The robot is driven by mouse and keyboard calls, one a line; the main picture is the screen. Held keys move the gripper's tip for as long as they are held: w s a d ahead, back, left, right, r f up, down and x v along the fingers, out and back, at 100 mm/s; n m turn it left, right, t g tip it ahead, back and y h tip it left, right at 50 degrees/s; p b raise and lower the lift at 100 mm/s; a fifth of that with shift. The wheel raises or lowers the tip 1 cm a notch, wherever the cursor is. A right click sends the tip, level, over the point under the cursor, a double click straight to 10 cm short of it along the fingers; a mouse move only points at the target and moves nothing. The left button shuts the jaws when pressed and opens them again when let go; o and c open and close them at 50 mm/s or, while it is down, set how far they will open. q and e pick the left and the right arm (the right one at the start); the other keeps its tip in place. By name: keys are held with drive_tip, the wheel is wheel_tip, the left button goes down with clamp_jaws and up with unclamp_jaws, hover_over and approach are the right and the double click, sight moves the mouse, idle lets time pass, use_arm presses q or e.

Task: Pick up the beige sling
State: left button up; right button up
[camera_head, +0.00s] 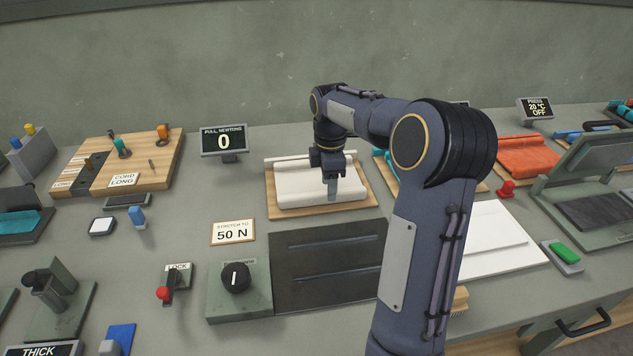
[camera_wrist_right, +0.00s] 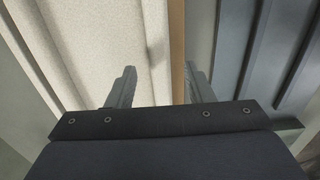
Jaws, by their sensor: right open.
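The beige sling (camera_head: 298,188) lies folded on a wooden board (camera_head: 362,206) at the middle back of the bench. In the right wrist view the sling's pale woven cloth (camera_wrist_right: 95,35) fills the left part. My right gripper (camera_head: 332,192) points down at the front part of the sling, right of its middle. It also shows in the right wrist view (camera_wrist_right: 161,88), open with nothing between its fingers. One finger is over the cloth, the other near the board's edge (camera_wrist_right: 177,40). I cannot tell its exact height. My left gripper is not in view.
A display reading 0 (camera_head: 224,141) stands left of the sling. A dark ridged panel (camera_head: 325,265) lies in front, beside a knob box (camera_head: 238,290). An orange folded sling (camera_head: 524,158) lies at right. My right arm hides part of the bench.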

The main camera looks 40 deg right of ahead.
drive_tip(key=shift+f, duration=0.85)
drive_tip(key=shift+c, duration=0.5)
clamp_jaws()
drive_tip(key=shift+r, duration=0.15)
